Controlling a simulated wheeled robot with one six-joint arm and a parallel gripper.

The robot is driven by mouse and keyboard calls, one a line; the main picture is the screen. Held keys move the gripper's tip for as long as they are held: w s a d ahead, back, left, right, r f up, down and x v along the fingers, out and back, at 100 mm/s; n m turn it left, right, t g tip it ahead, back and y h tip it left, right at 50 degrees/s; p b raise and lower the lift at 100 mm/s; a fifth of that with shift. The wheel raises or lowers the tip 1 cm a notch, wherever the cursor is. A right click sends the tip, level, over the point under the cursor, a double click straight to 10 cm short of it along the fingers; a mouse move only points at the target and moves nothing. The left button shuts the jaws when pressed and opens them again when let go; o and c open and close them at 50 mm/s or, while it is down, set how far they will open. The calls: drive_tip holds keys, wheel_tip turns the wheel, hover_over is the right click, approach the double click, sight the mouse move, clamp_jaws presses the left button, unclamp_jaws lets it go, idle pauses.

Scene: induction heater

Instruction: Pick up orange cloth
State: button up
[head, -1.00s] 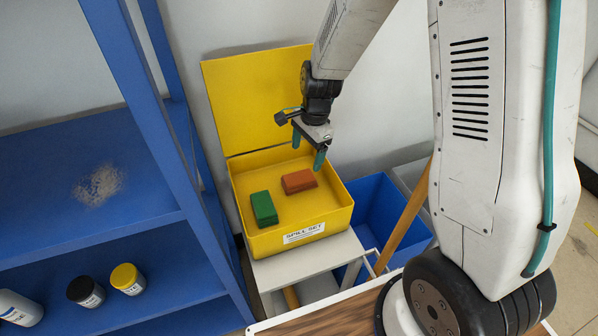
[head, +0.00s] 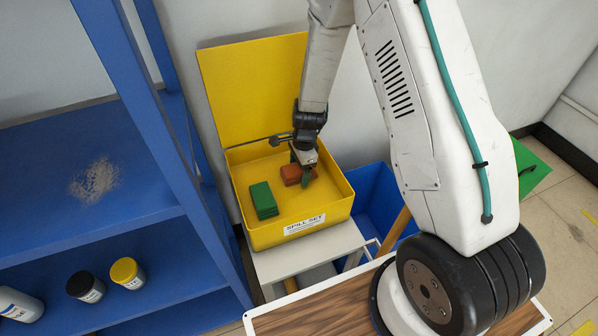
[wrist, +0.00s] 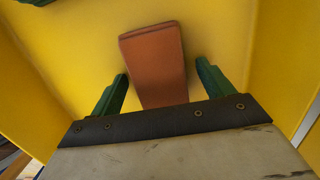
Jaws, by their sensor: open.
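The orange cloth (head: 291,175) is a folded block lying in the yellow spill-set box (head: 287,231). It also shows in the wrist view (wrist: 155,62), where its near end is hidden behind my gripper's edge. My gripper (head: 304,181) is down inside the box at the cloth. Its green fingers (wrist: 160,85) are open, one on each side of the cloth, with gaps between them and it. A green cloth (head: 264,200) lies in the box to the left of the orange one.
The box's raised lid (head: 250,95) stands behind it. The box rests on a small white stand (head: 300,258). A blue bin (head: 372,210) is to its right. A blue shelf (head: 130,230) with several jars stands at left.

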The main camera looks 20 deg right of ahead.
drive_tip(key=c, duration=1.1)
drive_tip(key=shift+o, duration=0.2)
wheel_tip(320, 180, up, 10)
drive_tip(key=shift+r, duration=0.1)
drive_tip(key=shift+o, duration=0.5)
